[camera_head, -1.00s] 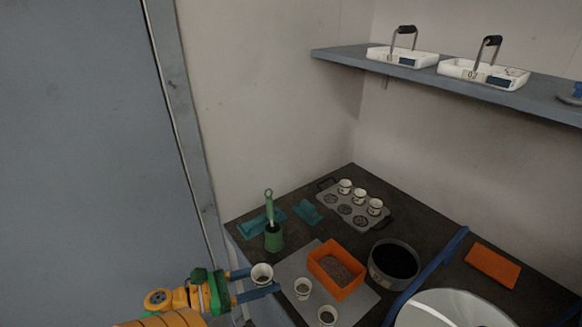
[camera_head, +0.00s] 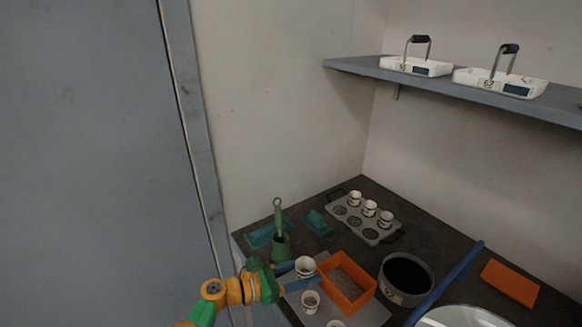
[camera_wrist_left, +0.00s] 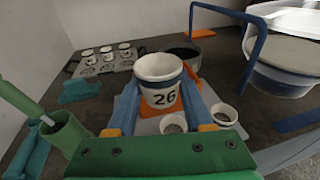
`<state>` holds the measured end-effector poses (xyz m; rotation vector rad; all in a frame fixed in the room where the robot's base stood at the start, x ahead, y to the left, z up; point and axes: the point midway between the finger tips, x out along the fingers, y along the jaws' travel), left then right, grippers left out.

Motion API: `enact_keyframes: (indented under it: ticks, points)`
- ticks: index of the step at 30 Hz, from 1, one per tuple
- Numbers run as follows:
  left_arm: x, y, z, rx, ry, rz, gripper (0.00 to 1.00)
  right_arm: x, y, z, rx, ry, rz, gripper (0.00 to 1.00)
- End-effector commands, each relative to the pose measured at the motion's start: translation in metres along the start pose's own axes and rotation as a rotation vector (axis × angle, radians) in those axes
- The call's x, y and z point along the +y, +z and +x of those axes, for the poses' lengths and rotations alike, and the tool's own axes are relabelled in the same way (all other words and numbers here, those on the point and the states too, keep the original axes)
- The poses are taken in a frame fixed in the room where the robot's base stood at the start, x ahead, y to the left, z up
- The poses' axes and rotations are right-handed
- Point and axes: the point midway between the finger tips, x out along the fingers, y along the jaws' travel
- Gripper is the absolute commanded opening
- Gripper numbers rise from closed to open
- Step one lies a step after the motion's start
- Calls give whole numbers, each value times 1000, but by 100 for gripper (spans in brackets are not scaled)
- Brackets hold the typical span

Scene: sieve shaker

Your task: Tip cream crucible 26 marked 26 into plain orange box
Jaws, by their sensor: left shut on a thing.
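The cream crucible 26 (camera_wrist_left: 160,85) is held upright between the blue fingers of my left gripper (camera_head: 298,274); its mark 26 faces the left wrist camera. It also shows in the head view (camera_head: 305,266). The left gripper is shut on it, just left of the plain orange box (camera_head: 364,297). The box lies open on a grey mat (camera_head: 318,318) with grainy brown material inside. In the left wrist view the box (camera_wrist_left: 190,101) is mostly hidden behind the crucible. My right gripper is not in view.
Two crucibles (camera_head: 310,301) (camera_wrist_left: 224,114) stand on the mat near the gripper. A dark-filled round pan (camera_head: 394,292) is right of the box. A muffin-like tray (camera_head: 384,236) with three cups, a green holder (camera_head: 281,250) and teal items (camera_head: 318,222) stand behind. A blue bar (camera_head: 452,277) rises at right.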

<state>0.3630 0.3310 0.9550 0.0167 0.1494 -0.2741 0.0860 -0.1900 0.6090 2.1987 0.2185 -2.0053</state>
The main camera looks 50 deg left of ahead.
Motion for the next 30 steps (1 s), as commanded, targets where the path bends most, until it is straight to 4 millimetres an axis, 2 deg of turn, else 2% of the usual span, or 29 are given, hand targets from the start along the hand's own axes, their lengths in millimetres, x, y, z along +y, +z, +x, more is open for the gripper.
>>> enact_keyframes:
  ticks: [25, 30]
  points:
    - [24, 15, 115, -2, 0, -1, 0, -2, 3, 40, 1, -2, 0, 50]
    - [28, -2, 118, 35, 20, 132, 0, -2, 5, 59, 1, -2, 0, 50]
